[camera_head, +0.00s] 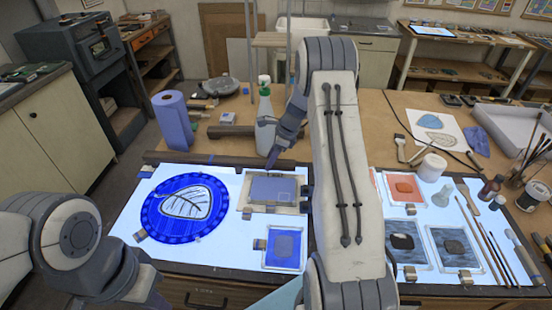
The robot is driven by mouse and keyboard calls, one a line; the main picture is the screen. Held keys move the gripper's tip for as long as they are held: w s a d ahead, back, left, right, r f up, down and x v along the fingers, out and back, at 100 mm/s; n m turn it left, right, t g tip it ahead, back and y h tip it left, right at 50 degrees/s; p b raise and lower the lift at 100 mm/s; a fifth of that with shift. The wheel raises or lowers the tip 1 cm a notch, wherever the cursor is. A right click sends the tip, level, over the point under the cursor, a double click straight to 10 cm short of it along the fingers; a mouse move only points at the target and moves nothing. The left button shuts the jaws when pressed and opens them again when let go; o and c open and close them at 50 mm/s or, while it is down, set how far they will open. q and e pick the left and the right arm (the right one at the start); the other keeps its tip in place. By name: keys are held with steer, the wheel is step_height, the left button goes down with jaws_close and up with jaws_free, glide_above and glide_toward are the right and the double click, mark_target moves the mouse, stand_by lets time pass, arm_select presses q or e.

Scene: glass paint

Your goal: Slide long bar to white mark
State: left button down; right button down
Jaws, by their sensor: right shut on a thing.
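A long dark brown bar (205,159) lies along the back edge of the lit table top. My right gripper (272,162) reaches down to the right part of this bar, just behind a framed grey panel. It is shut on the bar, but the fingertips are small and partly hidden by my own wrist. A small white square outline (286,196), which may be the white mark, shows on the grey panel (268,188). My right arm hides the area right of the panel and any bar end there. My left arm is at the lower left; its gripper does not show.
A blue round glass piece with a white leaf (186,208) lies left of the panel, and a small blue framed panel (284,247) lies in front. Brushes (490,245) and bottles crowd the right.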

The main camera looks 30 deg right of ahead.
steer(key=c, duration=0.7)
jaws_free()
steer(key=shift+a, duration=0.1)
steer(key=o, duration=0.4)
steer(key=shift+s+d, duration=0.1)
steer(key=shift+d, duration=0.1)
steer(key=shift+d, duration=0.1)
steer(key=shift+r, duration=0.15)
steer(key=shift+s+d+r, duration=0.1)
steer(key=shift+r, duration=0.15)
steer(key=b+v, duration=0.2)
steer(key=v, duration=0.7)
steer(key=shift+s+d+r+b, duration=0.1)
steer(key=shift+s+r+b, duration=0.05)
steer(key=shift+r+b, duration=0.2)
